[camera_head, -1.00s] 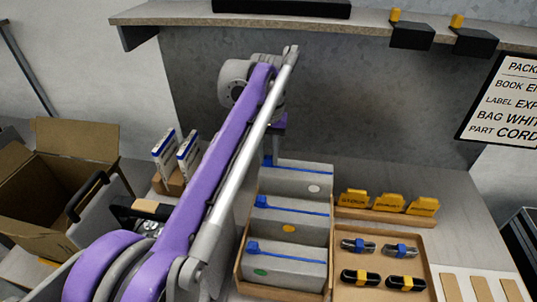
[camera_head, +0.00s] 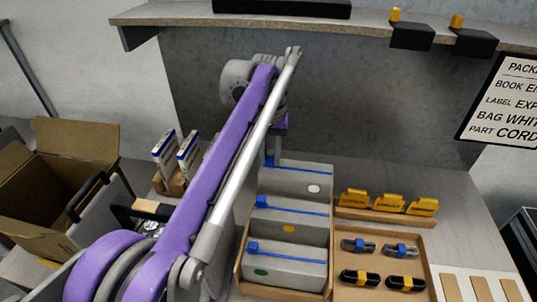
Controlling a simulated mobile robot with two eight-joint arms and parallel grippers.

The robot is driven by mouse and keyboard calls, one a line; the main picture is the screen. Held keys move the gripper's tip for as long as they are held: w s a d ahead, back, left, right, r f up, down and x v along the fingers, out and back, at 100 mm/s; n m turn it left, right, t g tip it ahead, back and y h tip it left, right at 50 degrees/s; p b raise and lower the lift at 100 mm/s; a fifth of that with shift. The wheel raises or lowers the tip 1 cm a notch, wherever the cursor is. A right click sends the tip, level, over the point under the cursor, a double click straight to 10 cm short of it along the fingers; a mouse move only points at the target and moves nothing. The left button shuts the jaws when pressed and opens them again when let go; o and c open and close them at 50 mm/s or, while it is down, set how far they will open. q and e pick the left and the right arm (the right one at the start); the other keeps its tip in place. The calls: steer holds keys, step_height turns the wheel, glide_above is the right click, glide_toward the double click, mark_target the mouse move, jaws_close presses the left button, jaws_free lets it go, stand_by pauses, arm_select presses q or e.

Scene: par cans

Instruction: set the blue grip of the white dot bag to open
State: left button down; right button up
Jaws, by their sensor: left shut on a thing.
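The white dot bag (camera_head: 297,176) is the grey bag at the back of a row of three, with a white dot on its front right and a blue strip along its top. Its blue grip (camera_head: 268,161) is at the strip's left end. My left gripper (camera_head: 272,158) comes down at that end from behind my purple arm and is shut on the blue grip. The arm partly hides the gripper and the contact. My right gripper is out of view.
Bags with an orange dot (camera_head: 299,222) and a green dot (camera_head: 288,268) stand in front, in a cardboard tray (camera_head: 240,276). A tray of connectors (camera_head: 382,291) and yellow cards (camera_head: 388,203) lie to the right. An open box (camera_head: 50,190) is at left.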

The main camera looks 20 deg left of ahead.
mark_target(326, 173)
arm_select(q)
steer(key=w+d+p, duration=0.1)
steer(key=d, duration=0.3)
steer(key=w+d+p, duration=0.1)
steer(key=d, duration=0.4)
steer(key=w+d+p, duration=0.1)
steer(key=d, duration=0.4)
steer(key=shift+w+d, duration=0.15)
steer(key=shift+w, duration=0.2)
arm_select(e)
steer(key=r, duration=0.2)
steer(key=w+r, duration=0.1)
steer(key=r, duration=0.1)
arm_select(q)
steer(key=c, duration=0.6)
jaws_free()
steer(key=shift+c, duration=0.2)
step_height(326, 173, up, 11)
steer(key=p, duration=0.2)
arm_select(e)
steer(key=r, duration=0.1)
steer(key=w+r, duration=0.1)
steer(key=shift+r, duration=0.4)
arm_select(q)
steer(key=shift+f, duration=0.15)
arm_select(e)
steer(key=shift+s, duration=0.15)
